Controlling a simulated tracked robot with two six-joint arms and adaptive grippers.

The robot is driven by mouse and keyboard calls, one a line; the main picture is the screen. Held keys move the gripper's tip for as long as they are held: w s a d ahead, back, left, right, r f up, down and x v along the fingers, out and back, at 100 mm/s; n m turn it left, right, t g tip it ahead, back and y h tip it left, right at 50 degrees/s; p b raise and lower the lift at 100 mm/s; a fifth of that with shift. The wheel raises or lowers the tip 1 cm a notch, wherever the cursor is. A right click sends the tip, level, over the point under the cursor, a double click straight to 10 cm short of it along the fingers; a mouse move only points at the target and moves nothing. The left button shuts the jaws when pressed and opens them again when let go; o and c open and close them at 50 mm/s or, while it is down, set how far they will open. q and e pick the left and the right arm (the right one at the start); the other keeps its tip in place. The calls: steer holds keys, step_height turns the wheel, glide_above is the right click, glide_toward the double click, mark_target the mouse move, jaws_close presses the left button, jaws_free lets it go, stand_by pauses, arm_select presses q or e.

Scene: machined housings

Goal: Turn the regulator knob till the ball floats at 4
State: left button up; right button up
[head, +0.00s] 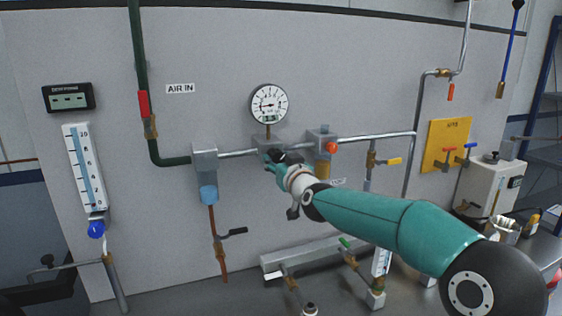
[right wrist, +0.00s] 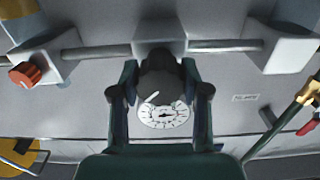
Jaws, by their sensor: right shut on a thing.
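The dark round regulator knob (right wrist: 160,88) with a white mark sits between the fingers of my right gripper (right wrist: 160,72) in the right wrist view, and the gripper is shut on it. In the head view my right gripper (head: 275,161) reaches the regulator (head: 262,147) under the round pressure gauge (head: 269,104); the arm and fingers hide most of the knob. The tall flow tube (head: 85,165) with a blue scale hangs at the left, above a blue knob (head: 96,229). I cannot make out the ball in it. My left gripper is not in view.
A grey pipe runs along the wall through a left filter block (head: 205,160) and a right block with an orange-red knob (head: 331,148). A valve with a yellow handle (head: 393,161) hangs farther right. A manifold (head: 310,253) stands low in front.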

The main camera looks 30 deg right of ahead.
steer(key=shift+m+b, duration=0.7)
steer(key=shift+m, duration=0.2)
steer(key=m+b, duration=0.1)
steer(key=m, duration=0.1)
steer(key=shift+m, duration=0.3)
steer(key=m+b, duration=0.2)
steer(key=m, duration=0.3)
steer(key=shift+m, duration=0.3)
steer(key=o, duration=1.1)
steer(key=shift+o, duration=0.2)
